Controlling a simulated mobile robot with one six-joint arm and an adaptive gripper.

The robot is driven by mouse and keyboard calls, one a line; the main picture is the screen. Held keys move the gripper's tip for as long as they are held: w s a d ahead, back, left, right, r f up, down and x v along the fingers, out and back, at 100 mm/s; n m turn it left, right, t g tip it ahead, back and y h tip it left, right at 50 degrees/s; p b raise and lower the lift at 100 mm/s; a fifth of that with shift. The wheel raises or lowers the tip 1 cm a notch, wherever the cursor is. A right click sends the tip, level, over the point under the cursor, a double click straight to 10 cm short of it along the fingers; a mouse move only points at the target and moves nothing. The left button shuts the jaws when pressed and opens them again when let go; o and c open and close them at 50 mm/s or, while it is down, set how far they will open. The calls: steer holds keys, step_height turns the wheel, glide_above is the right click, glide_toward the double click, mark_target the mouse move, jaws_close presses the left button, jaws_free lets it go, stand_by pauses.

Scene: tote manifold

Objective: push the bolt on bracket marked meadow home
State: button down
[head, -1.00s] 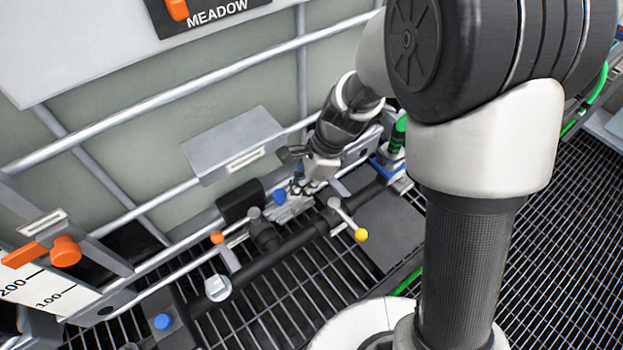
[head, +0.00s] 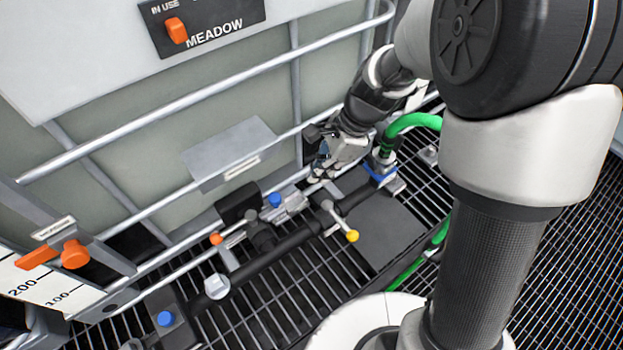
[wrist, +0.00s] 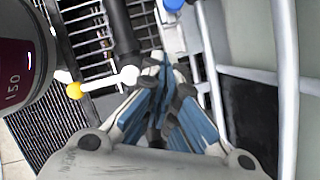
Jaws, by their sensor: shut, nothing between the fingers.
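The bolt has a blue knob (head: 275,200) and sits on a small silver bracket (head: 290,207) low on the front of the tote frame. The MEADOW sign (head: 214,35), with an orange tab, is on the white panel above. My gripper (head: 318,176) is shut and empty, to the right of the blue knob and apart from it. In the wrist view the shut fingertips (wrist: 163,62) are in the middle, and a blue knob (wrist: 174,4) is cut by the top edge. How far the bolt is in cannot be told.
A yellow-tipped valve lever (head: 352,236) and a black pipe (head: 270,248) lie in front of the bracket. A black block (head: 238,202) is left of the knob. A grey plate (head: 230,155) hangs above. A green hose (head: 412,122) is right of my gripper.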

steer(key=v, duration=0.2)
steer(key=shift+d+r, duration=0.25)
steer(key=shift+r, duration=0.05)
stand_by(0.3)
steer(key=s+d+r+n+t+h, duration=0.2)
steer(key=s+d+r+n, duration=0.2)
steer(key=s+r+n, duration=0.3)
steer(key=s+d+r+n+t+h, duration=0.2)
steer(key=s+d+r+n+t, duration=0.1)
steer(key=s+d+r+n, duration=0.2)
steer(key=s+r+n, duration=0.2)
steer(key=s+n, duration=0.2)
steer(key=s, duration=0.2)
steer(key=shift+s+n, duration=0.3)
steer(key=shift+d, duration=0.15)
